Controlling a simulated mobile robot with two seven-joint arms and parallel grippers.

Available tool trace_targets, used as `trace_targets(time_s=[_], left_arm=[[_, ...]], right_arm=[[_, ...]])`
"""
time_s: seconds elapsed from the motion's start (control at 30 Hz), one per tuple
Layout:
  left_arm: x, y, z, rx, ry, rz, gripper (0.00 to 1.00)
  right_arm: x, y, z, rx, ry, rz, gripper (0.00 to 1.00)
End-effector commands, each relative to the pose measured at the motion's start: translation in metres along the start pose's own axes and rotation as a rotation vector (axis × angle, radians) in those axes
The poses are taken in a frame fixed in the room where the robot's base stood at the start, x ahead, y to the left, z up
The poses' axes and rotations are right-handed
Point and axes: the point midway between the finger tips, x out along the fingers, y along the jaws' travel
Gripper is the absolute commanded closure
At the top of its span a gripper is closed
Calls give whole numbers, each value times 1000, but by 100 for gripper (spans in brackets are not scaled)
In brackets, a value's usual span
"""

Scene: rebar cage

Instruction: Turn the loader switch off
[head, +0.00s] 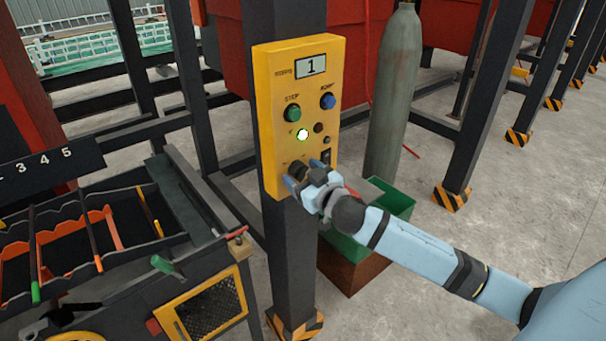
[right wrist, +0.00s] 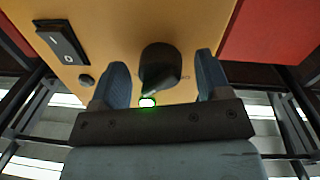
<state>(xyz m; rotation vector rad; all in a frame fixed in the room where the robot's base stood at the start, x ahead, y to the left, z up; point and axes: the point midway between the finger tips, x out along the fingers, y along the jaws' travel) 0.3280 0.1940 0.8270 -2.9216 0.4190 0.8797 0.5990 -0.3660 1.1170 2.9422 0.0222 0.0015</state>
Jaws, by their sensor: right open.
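A yellow control box (head: 268,120) is fixed to a dark post. On its lower part is a black rotary knob (head: 297,170), and a black rocker switch (head: 326,156) sits to the right of it. I cannot read which one is labelled loader. My right gripper (head: 305,180) is at the knob. In the right wrist view, the knob (right wrist: 160,68) stands between the two blue fingers of my open gripper (right wrist: 162,80), with gaps on both sides. The rocker switch (right wrist: 62,42) is at upper left there. My left gripper is not in view.
The box also has a display reading 1 (head: 311,66), a green button (head: 292,113), a blue button (head: 328,101) and a lit light (head: 302,135). A grey-green cylinder (head: 393,100) and a green bin (head: 398,200) stand behind. A rack machine (head: 100,240) is at left.

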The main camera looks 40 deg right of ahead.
Motion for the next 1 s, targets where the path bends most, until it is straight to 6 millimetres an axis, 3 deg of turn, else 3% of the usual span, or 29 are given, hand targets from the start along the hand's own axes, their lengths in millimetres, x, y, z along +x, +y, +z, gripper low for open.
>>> trace_targets(time_s=[0.07, 0.3, 0.67, 1.0], left_arm=[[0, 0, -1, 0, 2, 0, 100], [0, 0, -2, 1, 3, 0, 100], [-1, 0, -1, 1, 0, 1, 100], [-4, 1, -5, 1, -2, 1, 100]], right_arm=[[0, 0, 0, 0, 0, 0, 30], [0, 0, 0, 0, 0, 0, 78], [0, 0, 0, -50, 3, 1, 78], [0, 1, -1, -287, 18, 4, 78]])
